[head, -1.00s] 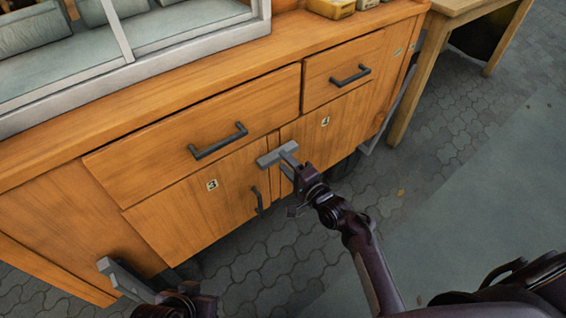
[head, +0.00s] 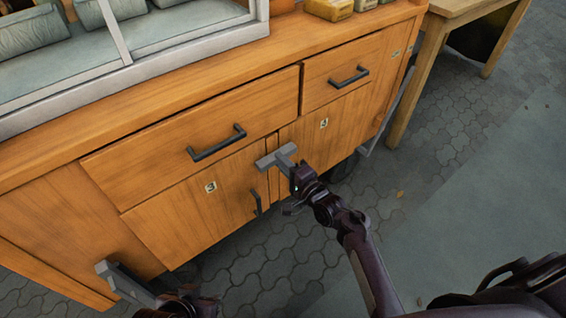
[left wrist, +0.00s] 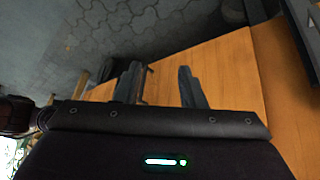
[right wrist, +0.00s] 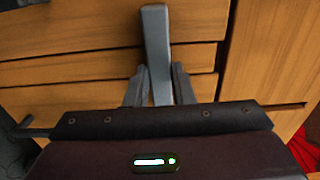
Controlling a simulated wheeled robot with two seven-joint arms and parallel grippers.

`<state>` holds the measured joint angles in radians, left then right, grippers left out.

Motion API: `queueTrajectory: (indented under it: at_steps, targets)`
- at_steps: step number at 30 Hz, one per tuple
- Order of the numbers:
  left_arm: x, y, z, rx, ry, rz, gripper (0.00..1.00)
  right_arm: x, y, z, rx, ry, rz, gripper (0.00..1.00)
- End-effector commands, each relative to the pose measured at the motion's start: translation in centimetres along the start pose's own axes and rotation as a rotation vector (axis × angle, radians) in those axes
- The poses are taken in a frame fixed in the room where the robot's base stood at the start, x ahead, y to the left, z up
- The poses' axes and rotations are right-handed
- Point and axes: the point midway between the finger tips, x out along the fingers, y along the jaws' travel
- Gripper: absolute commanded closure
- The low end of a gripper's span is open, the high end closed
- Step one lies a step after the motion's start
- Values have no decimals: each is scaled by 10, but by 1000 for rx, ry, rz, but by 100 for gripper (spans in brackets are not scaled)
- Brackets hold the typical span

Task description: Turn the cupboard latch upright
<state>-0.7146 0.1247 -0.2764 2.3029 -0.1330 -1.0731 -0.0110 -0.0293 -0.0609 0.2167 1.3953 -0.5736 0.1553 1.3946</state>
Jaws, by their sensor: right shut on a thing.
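The latch is a grey bar (head: 266,161) at the gap between the two cupboard doors, just under the drawers. It lies roughly level, along the line of the drawer bottoms, across the door seams. In the right wrist view the bar (right wrist: 155,40) stands out between the fingertips. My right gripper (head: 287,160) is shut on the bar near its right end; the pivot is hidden. My left gripper (head: 112,272) is open and empty, low at the left, before the cupboard front. Its parted fingers (left wrist: 158,72) show in the left wrist view.
The wooden cupboard (head: 60,225) has a wide drawer (head: 150,150) and a narrower one (head: 325,85), both with dark handles. The left door's handle (head: 257,203) is close below the latch. A wooden table (head: 432,60) stands at the right. Paved floor is clear in front.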

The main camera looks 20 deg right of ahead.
Motion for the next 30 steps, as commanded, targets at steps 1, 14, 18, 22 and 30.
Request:
queueTrajectory:
  at_steps: [1,14,18,22,30]
  targets:
    - [-1,0,0,-1,-4,-1,64,0,0,0,-11,-1,1,100]
    - [-11,-18,9,-34,-114,-38,64,0,-2,-1,-296,-2,2,100]
    - [-15,-22,13,-43,-155,-47,64,0,-1,0,-429,-2,3,100]
    - [-18,-26,17,-50,-187,-54,64,0,-1,0,-553,-2,3,100]
    - [-24,-32,21,-63,-236,-67,64,0,-1,0,-811,-3,1,100]
